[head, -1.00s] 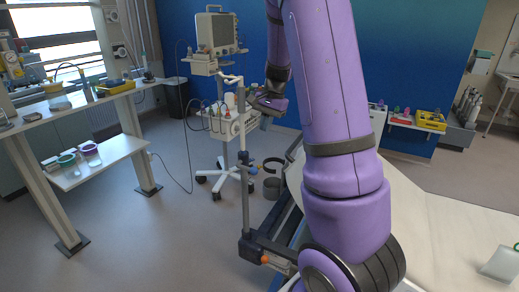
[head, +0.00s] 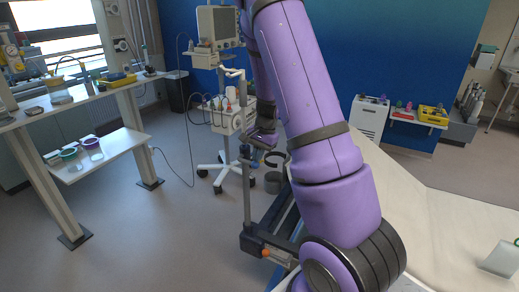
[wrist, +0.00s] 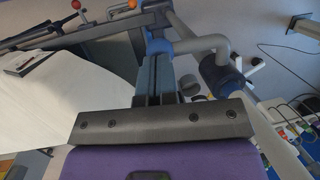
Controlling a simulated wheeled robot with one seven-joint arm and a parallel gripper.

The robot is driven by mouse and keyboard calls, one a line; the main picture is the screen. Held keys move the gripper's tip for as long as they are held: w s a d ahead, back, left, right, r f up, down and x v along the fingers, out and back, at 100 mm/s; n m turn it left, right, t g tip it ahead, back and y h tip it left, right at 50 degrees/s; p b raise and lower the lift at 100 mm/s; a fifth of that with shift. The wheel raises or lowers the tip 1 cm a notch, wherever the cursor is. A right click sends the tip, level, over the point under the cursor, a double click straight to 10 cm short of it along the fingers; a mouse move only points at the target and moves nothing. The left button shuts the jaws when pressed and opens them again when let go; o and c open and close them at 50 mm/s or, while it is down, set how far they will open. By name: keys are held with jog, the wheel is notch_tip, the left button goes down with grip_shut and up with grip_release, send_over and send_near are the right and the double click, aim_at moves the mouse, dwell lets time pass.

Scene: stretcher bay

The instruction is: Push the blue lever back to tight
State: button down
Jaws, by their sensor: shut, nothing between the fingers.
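A blue part that looks like the lever (wrist: 158,44) shows in the wrist view just beyond my fingertips, beside a grey tube. I cannot tell whether the fingers touch it. My gripper (wrist: 152,62) is shut and empty, its two dark fingers side by side. In the head view my gripper (head: 262,140) hangs at the upright grey pole (head: 246,195), near its dark blue collar (head: 244,151). My gripper and wrist hide part of this area, so the lever's exact angle cannot be told.
The stretcher (head: 455,215) with its pale mattress fills the right. A monitor cart (head: 222,120) stands behind the pole. A dark ring holder (head: 277,160) sits close to the right of my gripper.

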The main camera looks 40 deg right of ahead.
jog(key=shift+f, duration=0.15)
dwell(0.4)
notch_tip(320, 180, down, 10)
jog(key=w+n+t+y, duration=0.1)
jog(key=t+y, duration=0.2)
jog(key=t, duration=0.6)
jog(key=shift+w+a+y, duration=0.3)
jog(key=shift+y, duration=0.1)
dwell(0.5)
dwell(0.6)
